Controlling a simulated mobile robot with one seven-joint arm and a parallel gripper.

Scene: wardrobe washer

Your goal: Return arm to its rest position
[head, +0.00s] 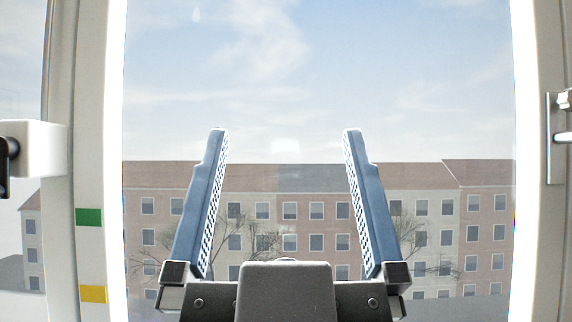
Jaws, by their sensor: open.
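My gripper (283,140) shows in the lower middle of the head view, its two blue fingers pointing up and spread wide apart. Nothing is between the fingers; only the window pane and the outdoor scene show there. The gripper's dark body fills the bottom middle, and the rest of my arm is out of view.
A large window (300,60) stands ahead, with pale frame posts (92,150) at left and right. A white fixture (40,150) juts from the far left. A metal handle (553,138) is on the right frame. Green (88,217) and yellow (93,294) patches mark the left post.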

